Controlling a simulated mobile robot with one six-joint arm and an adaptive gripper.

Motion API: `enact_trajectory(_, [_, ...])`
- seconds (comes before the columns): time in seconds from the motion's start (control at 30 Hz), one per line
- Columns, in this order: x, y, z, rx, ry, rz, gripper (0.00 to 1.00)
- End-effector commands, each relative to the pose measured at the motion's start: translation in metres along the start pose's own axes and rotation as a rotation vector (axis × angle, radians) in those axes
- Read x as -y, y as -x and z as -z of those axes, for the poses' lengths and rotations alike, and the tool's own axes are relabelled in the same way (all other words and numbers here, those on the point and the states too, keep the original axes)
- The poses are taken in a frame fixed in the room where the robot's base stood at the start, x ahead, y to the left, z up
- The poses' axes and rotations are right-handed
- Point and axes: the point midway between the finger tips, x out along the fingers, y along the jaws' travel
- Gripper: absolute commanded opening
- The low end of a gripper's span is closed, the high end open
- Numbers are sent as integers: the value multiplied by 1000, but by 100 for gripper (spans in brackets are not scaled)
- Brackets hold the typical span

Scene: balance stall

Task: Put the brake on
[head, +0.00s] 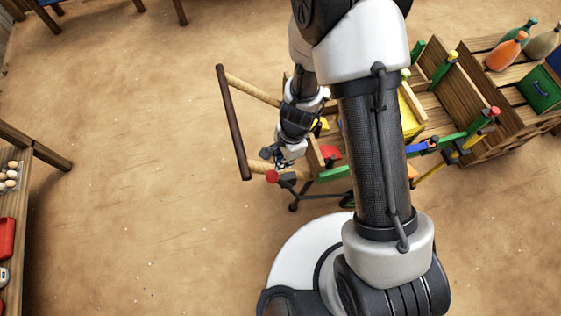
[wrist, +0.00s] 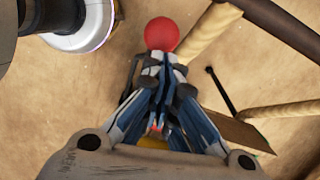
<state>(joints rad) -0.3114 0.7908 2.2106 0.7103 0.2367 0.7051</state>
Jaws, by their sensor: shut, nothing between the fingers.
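A wooden cart with a dark push bar (head: 234,122) on two pale wooden handles stands in the middle. A red ball knob (head: 272,176) on a dark lever sits by the near handle. My gripper (head: 277,158) is shut and empty, just above and beside the knob in the head view. In the wrist view the red knob (wrist: 163,34) shows just beyond the tips of my gripper (wrist: 163,60). I cannot tell whether they touch. The lever below the knob is mostly hidden behind the fingers there.
The cart's box with coloured parts (head: 331,152) is partly hidden by my arm. A wooden crate (head: 495,125) with bottles behind stands at right. A table with eggs (head: 10,172) is at left. The floor (head: 130,150) left of the cart is clear.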

Motion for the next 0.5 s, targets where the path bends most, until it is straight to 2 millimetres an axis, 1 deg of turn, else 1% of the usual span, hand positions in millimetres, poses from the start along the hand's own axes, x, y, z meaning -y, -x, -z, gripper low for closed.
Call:
enact_trajectory(0.03, [0,12,5,0,-4,2,0])
enact_trajectory(0.1, [-1,23,12,-1,-3,2,0])
enact_trajectory(0.3, [4,65,-13,0,7,2,0])
enact_trajectory(0.4, [5,81,-22,0,6,1,0])
enact_trajectory(0.5, [6,93,-29,0,4,1,0])
